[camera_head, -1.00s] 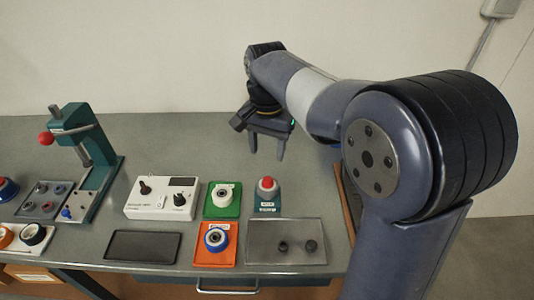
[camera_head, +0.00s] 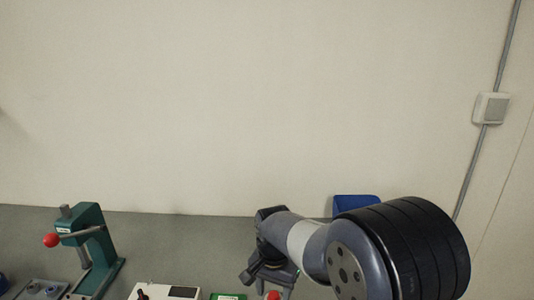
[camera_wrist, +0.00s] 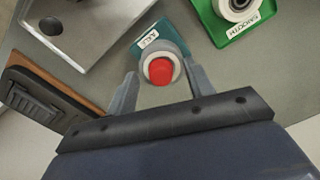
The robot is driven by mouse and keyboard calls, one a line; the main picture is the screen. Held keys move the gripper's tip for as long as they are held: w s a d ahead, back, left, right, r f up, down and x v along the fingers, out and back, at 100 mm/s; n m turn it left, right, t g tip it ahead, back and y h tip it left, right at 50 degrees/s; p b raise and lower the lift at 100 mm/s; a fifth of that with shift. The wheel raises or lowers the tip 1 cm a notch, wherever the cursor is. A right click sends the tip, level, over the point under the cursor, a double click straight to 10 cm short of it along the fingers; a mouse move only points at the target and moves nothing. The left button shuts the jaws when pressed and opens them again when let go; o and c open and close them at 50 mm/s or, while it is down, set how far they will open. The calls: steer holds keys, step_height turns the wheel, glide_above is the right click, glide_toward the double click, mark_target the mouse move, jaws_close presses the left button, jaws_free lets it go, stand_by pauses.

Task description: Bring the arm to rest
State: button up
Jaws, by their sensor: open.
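My arm reaches in from the lower right of the head view, and my gripper (camera_head: 268,277) hangs over the bench near the bottom edge. In the wrist view my gripper (camera_wrist: 160,85) is open, with its two grey fingers apart. Between the fingers shows a red-topped white piece (camera_wrist: 161,70) on a small teal labelled base (camera_wrist: 148,40). I cannot tell how far below the fingertips it is. Its red top also shows in the head view (camera_head: 273,295).
A teal press (camera_head: 92,245) with a red knob stands on the grey bench at left. A white control box (camera_head: 165,292) and a green tray (camera_wrist: 232,22) are near. The wrist view shows a metal plate (camera_wrist: 95,30) and a black-and-brown item (camera_wrist: 50,98). A blue object (camera_head: 355,204) stands behind my arm.

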steer(key=shift+f, duration=0.35)
steer(key=shift+r, duration=0.25)
